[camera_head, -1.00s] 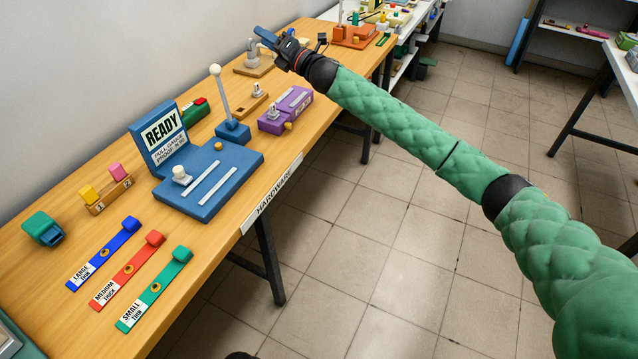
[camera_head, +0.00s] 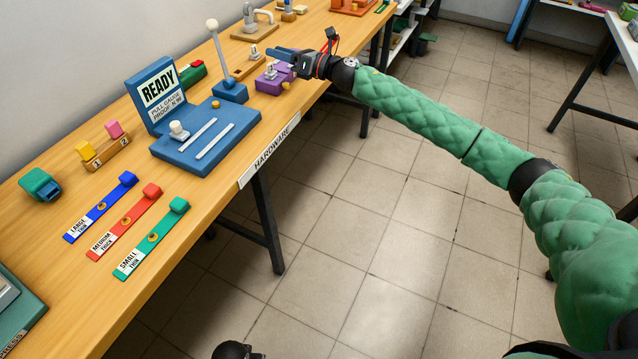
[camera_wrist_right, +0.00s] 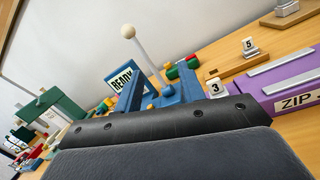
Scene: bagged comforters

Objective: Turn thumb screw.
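No part is labelled as a thumb screw, so I cannot tell which one it is. The blue READY fixture (camera_head: 225,143) has a pale upright knob (camera_head: 178,129) and a small orange knob (camera_head: 216,104). A purple fixture (camera_head: 268,88), marked ZIP in the right wrist view (camera_wrist_right: 293,101), has a grey metal knob (camera_head: 270,73). My right gripper (camera_head: 277,54) is above and beyond the purple fixture, partly overlapping it in the head view. Its blue fingers stand apart in the right wrist view (camera_wrist_right: 160,95), with nothing held between them.
A white-balled lever (camera_head: 216,45) rises from a blue base left of my right gripper. Blue (camera_head: 103,206), red (camera_head: 126,219) and green (camera_head: 153,238) strips lie near the front. The bench's HARDWARE edge (camera_head: 270,150) borders open floor.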

